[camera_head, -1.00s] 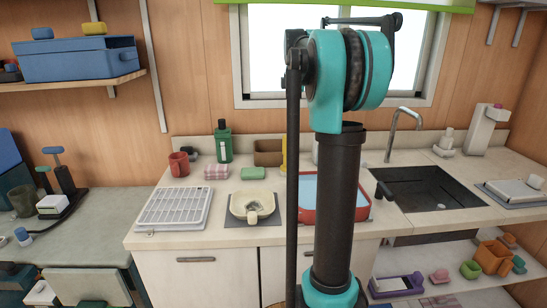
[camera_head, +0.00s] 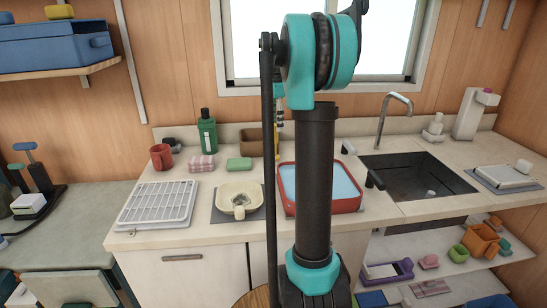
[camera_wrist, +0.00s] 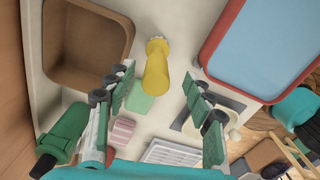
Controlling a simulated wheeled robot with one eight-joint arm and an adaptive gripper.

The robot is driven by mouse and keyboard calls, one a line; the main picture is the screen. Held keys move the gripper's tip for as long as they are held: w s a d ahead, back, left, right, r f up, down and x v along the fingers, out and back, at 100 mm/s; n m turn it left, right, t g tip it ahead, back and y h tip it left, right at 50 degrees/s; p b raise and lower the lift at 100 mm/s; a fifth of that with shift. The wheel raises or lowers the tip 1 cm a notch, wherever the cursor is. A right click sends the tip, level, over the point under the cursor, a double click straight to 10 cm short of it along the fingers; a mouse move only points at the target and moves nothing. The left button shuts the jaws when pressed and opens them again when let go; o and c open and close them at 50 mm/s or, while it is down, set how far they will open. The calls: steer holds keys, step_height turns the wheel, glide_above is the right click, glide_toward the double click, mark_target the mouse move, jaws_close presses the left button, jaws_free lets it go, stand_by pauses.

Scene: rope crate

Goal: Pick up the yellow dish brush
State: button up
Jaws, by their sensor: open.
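The yellow dish brush (camera_wrist: 157,72) shows in the wrist view between my two fingers, with a pale bristly end at its top. In the head view only a thin strip of yellow (camera_head: 277,143) shows beside my arm, behind the red tray; the rest is hidden. My gripper (camera_wrist: 156,84) is open, with one finger on each side of the brush in the picture. I see no finger touching it. In the head view my gripper (camera_head: 279,112) is mostly hidden, above the yellow strip.
A brown bin (camera_wrist: 88,45) is close on the left in the wrist view, and a red tray (camera_wrist: 218,30) on the right. A green bottle (camera_head: 207,132), red mug (camera_head: 161,157), green sponge (camera_head: 239,164) and white rack (camera_head: 157,205) stand on the counter.

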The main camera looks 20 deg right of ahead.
mark_target(274, 135)
steer(key=shift+w+a+f, duration=0.1)
steer(key=shift+a+f, duration=0.05)
steer(key=shift+f, duration=0.85)
steer(key=shift+a+f, duration=0.2)
steer(key=shift+f, duration=0.85)
steer(key=shift+w+a+f, duration=0.1)
steer(key=shift+a+f, duration=0.05)
steer(key=shift+f, duration=0.85)
jaws_close()
steer(key=shift+r, duration=0.15)
